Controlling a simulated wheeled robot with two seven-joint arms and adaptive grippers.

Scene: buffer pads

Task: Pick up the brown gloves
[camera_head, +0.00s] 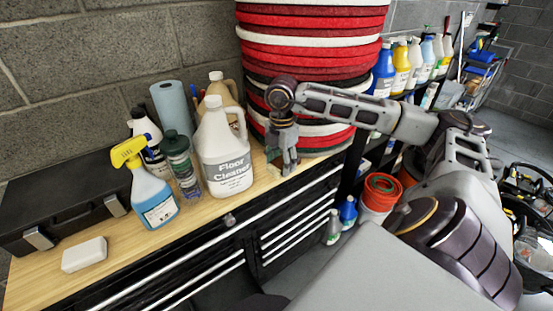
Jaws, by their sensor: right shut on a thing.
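My right gripper (285,165) reaches in from the right and points down at the workbench's back right, beside the white floor cleaner jug. My left gripper is not in view.
A floor cleaner jug (224,150) stands close left of my right gripper. A tall stack of red, white and black pads (310,45) rises right behind it. A blue spray bottle (153,195), a black case (60,205) and a white block (84,254) are further left.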

